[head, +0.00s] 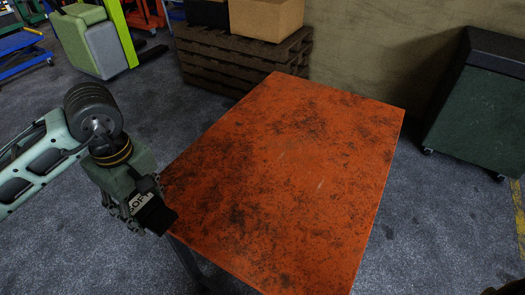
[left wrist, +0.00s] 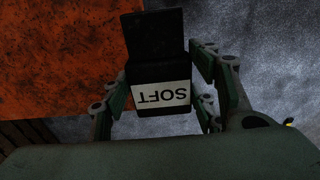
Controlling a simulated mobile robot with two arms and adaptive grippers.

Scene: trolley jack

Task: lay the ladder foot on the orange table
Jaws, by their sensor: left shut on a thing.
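The orange table (head: 290,170) has a scuffed, dark-stained top and fills the middle of the head view; its edge also shows at the upper left of the left wrist view (left wrist: 60,60). My left gripper (head: 140,205) is at the table's left edge. It is shut on the ladder foot (head: 155,214), a black block with a white label reading SOFT. In the left wrist view the ladder foot (left wrist: 158,65) sits between the fingers, its far end projecting past them beside the table edge. I cannot tell its exact height over the tabletop. My right gripper is not in view.
The tabletop is bare. Behind it stand dark pallets (head: 235,60) with a cardboard box (head: 268,18) on top. A dark green wheeled cabinet (head: 475,110) stands at the right. A green and grey padded thing (head: 90,40) stands at the upper left. Grey floor surrounds the table.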

